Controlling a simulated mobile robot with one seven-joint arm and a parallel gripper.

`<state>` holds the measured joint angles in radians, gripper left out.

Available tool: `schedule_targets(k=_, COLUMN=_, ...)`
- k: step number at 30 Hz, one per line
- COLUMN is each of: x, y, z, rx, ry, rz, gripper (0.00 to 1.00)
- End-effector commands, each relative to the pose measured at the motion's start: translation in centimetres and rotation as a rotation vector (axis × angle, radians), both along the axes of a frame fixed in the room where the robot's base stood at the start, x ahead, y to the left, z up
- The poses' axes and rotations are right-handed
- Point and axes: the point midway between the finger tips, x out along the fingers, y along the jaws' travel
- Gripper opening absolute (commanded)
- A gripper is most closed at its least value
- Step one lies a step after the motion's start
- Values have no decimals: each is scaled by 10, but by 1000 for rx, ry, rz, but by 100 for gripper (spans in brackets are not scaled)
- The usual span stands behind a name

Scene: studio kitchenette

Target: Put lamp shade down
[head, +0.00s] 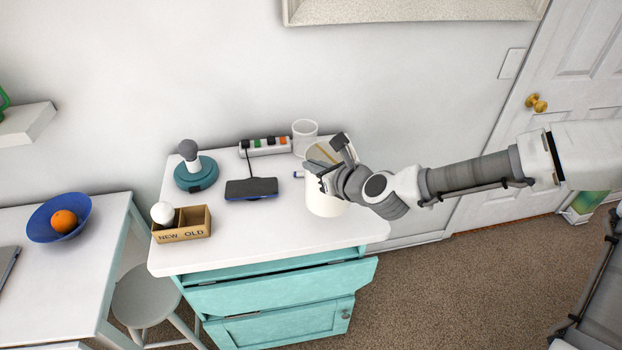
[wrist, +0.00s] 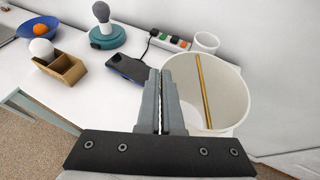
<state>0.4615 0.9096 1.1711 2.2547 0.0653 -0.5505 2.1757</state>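The lamp shade (head: 325,203) is a white, open-topped cylinder with a brass-coloured bar across it. It is upright at the right part of the white cabinet top (head: 265,225). In the wrist view the shade (wrist: 228,98) opens toward the camera, right of the fingers. My gripper (head: 322,174) is at the shade's rim. In the wrist view my gripper (wrist: 161,75) has its fingers close together on the shade's left wall. I cannot tell whether the shade's bottom touches the cabinet top. The teal lamp base (head: 196,175) stands at the back left with a grey bulb upright on it.
A wooden box (head: 183,231) marked NEW and OLD holds a white bulb (head: 162,212) in its left compartment. A dark phone-like device (head: 251,188), a power strip (head: 265,146) and a white cup (head: 304,132) are behind. The front middle of the cabinet top is clear.

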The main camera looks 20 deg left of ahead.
Motion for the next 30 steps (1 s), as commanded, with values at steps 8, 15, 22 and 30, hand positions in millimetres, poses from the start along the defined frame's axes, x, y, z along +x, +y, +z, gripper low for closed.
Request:
schedule_targets(k=8, x=5, y=8, z=-20, rx=0, ry=1, rz=0, gripper=0)
schedule_targets(k=15, x=4, y=8, z=-45, rx=0, ry=0, rz=0, gripper=0)
schedule_targets(k=22, x=5, y=7, z=-45, rx=0, ry=-2, rz=0, gripper=0)
schedule_targets(k=30, x=5, y=7, z=-48, rx=-1, ry=0, rz=-1, gripper=32)
